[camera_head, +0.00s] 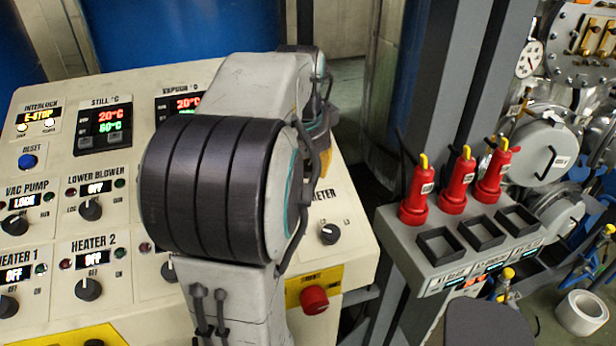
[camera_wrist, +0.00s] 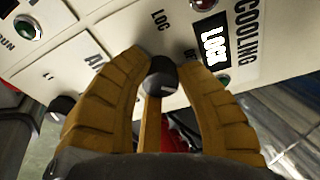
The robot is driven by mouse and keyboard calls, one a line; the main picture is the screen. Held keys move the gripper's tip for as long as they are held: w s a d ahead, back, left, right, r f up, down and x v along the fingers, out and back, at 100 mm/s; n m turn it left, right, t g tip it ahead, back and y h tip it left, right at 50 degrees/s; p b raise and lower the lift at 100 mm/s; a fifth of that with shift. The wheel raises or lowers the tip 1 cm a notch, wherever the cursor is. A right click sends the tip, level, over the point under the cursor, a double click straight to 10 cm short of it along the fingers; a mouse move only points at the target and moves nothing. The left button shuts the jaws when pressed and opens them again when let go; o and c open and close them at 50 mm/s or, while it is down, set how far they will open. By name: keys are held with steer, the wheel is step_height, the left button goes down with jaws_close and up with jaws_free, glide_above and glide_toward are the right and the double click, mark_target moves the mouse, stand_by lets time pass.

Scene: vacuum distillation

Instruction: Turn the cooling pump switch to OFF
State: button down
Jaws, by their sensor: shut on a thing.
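The cooling pump switch is a black rotary knob (camera_wrist: 161,76) on the cream panel, seen in the wrist view below the letters "LOC". The partly cut-off "COOLING" label (camera_wrist: 248,32) and a lit display (camera_wrist: 211,46) that seems to read "LOCK" are beside it. My gripper (camera_wrist: 164,62) has its two yellow-brown fingers on either side of the knob, shut on it. In the head view my arm hides this knob; only a bit of the yellow fingers of my gripper (camera_head: 319,128) shows. I cannot make out which way the knob points.
Other knobs sit close by, such as the heater 2 knob (camera_head: 88,289) and the meter knob (camera_head: 329,234). A red stop button (camera_head: 314,300) is at the panel's lower right edge. A grey rack (camera_head: 400,238) with red bottles stands right of the panel.

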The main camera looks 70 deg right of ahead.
steer(key=n+b, duration=0.3)
steer(key=n, duration=0.2)
steer(key=shift+a+f+h, duration=0.1)
steer(key=shift+f+h, duration=0.05)
steer(key=shift+h, duration=0.25)
steer(key=shift+n, duration=0.3)
steer(key=c, duration=1.3)
jaws_free()
steer(key=shift+o, duration=1.4)
steer(key=shift+w+a, duration=0.1)
steer(key=shift+w, duration=0.15)
steer(key=shift+o, duration=0.9)
steer(key=shift+s, duration=0.1)
steer(key=shift+r, duration=0.2)
steer(key=v, duration=1.1)
steer(key=shift+s+a+r, duration=0.15)
steer(key=shift+r, duration=0.15)
